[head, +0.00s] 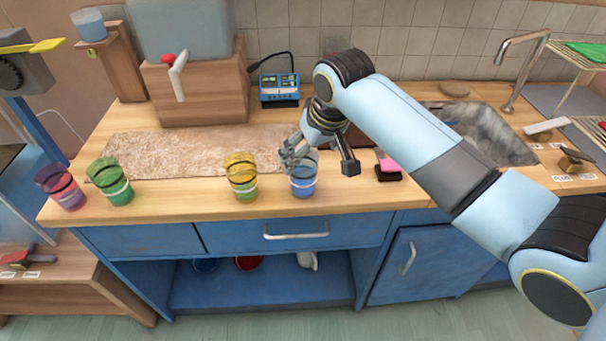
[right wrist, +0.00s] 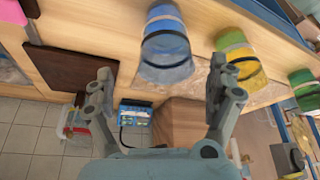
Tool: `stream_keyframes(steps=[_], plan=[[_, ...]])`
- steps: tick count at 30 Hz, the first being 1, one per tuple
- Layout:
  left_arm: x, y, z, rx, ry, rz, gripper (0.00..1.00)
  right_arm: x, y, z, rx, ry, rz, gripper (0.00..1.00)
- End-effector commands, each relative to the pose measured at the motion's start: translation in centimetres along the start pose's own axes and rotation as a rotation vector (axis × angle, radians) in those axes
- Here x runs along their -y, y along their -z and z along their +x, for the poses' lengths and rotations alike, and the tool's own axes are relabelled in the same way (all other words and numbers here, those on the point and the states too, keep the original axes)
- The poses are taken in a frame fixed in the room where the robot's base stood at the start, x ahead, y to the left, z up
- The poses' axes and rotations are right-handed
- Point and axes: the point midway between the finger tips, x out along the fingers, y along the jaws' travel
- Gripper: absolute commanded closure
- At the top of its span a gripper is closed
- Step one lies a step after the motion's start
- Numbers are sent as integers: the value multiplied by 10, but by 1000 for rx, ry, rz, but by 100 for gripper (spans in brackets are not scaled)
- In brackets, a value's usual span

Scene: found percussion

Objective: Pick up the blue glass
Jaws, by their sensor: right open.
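The blue glass (head: 303,187) stands upright near the front edge of the wooden counter, with a dark band and a pale band around it. My right gripper (head: 296,155) is open at its top and back side and hides part of its rim. In the right wrist view the blue glass (right wrist: 166,42) lies between and just beyond the spread fingertips of the right gripper (right wrist: 162,78). I cannot tell whether a finger touches it. Nothing is held. My left gripper is not in view.
A yellow-green glass (head: 241,178) stands left of it, then a green glass (head: 111,182) and a red-purple glass (head: 61,187). A pink-topped block (head: 387,168) is at right. Behind are a speckled mat (head: 170,153), a blue meter (head: 280,90) and a wooden box (head: 200,93).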

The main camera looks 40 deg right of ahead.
Motion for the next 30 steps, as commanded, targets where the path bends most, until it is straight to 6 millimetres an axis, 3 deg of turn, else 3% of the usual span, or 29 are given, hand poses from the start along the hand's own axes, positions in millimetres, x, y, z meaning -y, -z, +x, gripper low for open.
stream_keyframes(steps=[13, 22, 30], plan=[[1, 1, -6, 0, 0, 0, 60, 8, -2, 52, 1, 0, 0, 10], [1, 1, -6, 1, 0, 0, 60, 8, -2, 58, 0, -1, -1, 10], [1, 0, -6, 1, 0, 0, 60, 8, -2, 58, 0, -1, -1, 46]])
